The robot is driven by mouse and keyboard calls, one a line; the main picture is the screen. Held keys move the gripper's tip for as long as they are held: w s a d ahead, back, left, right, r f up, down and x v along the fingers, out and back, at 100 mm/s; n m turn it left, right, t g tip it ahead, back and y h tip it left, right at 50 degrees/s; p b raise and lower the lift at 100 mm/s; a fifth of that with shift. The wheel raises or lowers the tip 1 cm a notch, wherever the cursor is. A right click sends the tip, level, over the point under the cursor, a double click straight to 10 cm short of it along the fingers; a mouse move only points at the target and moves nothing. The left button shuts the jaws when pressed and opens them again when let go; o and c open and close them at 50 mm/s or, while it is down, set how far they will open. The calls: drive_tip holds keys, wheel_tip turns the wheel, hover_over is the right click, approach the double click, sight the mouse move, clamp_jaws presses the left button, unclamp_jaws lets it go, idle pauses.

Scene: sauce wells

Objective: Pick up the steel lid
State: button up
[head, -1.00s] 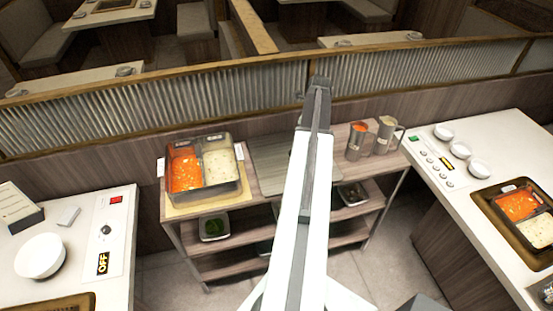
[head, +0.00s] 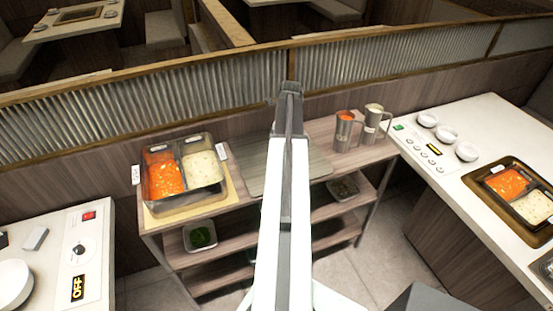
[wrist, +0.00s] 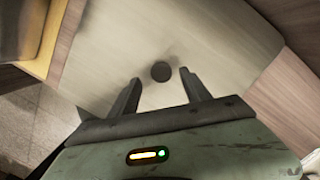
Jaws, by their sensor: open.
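The steel lid (head: 256,172) is a flat grey plate on the top of the cart, partly hidden behind my arm in the head view. In the wrist view the lid (wrist: 215,50) fills much of the picture, and its round dark knob (wrist: 161,71) shows near the middle. My gripper (wrist: 160,77) is open, with one finger on each side of the knob in the picture. No grip on it shows. I cannot tell how high the fingers are above the lid.
A two-part pan of red and white sauce (head: 184,204) stands left of the lid on the cart (head: 212,223). Two steel jugs (head: 343,133) (head: 372,128) stand to its right. White counters (head: 62,229) (head: 480,118) flank the cart. A ribbed partition (head: 200,106) runs behind.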

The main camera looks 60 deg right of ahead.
drive_tip(key=f+b, duration=0.1)
drive_tip(key=f, duration=0.1)
drive_tip(key=w+f+b, duration=0.1)
drive_tip(key=f+b, duration=0.1)
drive_tip(key=shift+f, duration=0.25)
drive_tip(key=shift+r, duration=0.2)
clamp_jaws()
drive_tip(key=shift+r, duration=0.1)
